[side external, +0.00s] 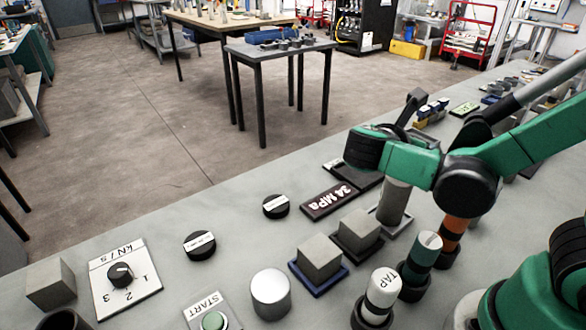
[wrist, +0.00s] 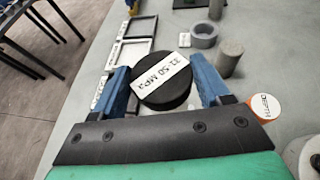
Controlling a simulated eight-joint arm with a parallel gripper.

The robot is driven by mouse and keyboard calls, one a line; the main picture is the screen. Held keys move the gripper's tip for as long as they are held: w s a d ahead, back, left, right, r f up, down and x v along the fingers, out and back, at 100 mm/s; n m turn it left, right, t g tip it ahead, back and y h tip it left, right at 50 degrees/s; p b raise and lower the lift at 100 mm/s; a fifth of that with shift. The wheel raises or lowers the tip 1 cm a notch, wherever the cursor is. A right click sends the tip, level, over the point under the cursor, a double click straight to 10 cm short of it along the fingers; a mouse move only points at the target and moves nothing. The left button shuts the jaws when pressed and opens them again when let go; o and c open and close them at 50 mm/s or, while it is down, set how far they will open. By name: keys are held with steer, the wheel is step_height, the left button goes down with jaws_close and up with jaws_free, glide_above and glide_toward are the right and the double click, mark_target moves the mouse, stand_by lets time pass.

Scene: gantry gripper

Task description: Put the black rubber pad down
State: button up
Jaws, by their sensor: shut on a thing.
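In the wrist view, the black rubber pad (wrist: 172,96) is a thick round disc with a white label reading "31.50 MPa" lying diagonally across its top. It sits between the two blue fingers of my gripper (wrist: 158,66), which are shut on its sides. The pad's top face and label show; its underside is hidden, so I cannot tell whether it touches the bench. In the side view, I cannot make out the held pad or the fingertips clearly.
Two black labelled discs (side external: 200,245) (side external: 276,206) lie on the grey bench. A "34 MPa" sign (side external: 328,201), grey cubes (side external: 320,257) and a dial panel (side external: 125,278) are nearby. The wrist view shows pale-rimmed trays (wrist: 140,27), a grey ring (wrist: 203,36) and a grey cylinder (wrist: 229,56).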

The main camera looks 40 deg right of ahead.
steer(key=shift+f, duration=2.5)
